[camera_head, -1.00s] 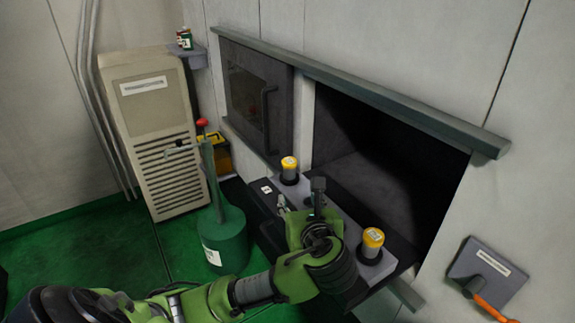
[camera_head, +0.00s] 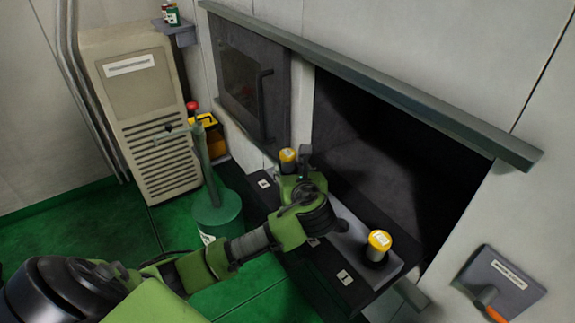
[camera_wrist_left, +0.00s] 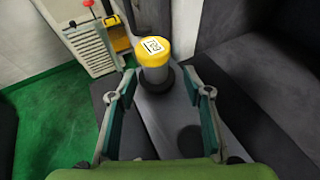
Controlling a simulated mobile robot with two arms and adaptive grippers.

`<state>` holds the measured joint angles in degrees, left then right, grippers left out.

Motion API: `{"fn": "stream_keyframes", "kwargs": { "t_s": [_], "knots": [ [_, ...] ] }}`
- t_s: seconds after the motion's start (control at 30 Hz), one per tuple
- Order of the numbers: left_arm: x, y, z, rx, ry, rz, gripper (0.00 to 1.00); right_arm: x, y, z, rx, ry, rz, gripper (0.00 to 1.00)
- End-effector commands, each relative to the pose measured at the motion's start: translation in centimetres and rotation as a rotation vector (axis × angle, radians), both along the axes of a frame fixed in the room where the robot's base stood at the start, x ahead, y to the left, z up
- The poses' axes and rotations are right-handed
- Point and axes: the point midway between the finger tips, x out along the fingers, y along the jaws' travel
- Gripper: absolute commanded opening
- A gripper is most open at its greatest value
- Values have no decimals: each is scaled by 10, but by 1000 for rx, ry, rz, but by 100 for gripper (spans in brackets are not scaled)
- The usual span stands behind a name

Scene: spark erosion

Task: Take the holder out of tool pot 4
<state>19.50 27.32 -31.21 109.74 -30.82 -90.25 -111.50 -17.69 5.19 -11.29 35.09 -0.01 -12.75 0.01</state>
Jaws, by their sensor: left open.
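Two yellow-capped holders stand upright on the grey tool rack (camera_head: 350,238). The far holder (camera_head: 288,158) is partly behind my left gripper (camera_head: 303,158); the near holder (camera_head: 378,245) stands at the rack's right end. In the left wrist view the far holder (camera_wrist_left: 153,60) has a white label on its cap and a grey body in a dark collar. My left gripper (camera_wrist_left: 160,90) is open, with its green-padded fingers either side of the line to this holder and not closed on it. My right gripper is not in view.
A dark round hole (camera_wrist_left: 190,138) shows in the rack nearer my gripper. A green canister (camera_head: 215,215) stands left of the rack. The dark machine opening (camera_head: 390,150) lies behind it, with a grey lintel above. A grey wall box (camera_head: 500,280) is at right.

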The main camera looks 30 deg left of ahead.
Motion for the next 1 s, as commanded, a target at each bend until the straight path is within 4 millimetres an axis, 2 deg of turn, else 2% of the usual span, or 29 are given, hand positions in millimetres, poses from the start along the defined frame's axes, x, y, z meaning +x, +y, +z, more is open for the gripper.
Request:
{"fn": "stream_keyframes", "kwargs": {
  "t_s": [0.2, 0.4, 0.63, 0.67, 0.83, 1.0],
  "knots": [
    [16, 28, -2, 1, 4, 4, 46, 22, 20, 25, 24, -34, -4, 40],
    [29, 37, -13, 0, 1, 1, 46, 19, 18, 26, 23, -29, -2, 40],
    [30, 38, -15, -1, 0, 0, 46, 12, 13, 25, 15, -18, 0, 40],
    [30, 37, -15, -1, 0, 0, 43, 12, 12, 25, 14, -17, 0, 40],
    [30, 37, -15, -1, 1, 0, 0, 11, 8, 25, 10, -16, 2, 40],
    [30, 37, -14, 0, -1, 0, 0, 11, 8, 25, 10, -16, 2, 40]
  ]
}}
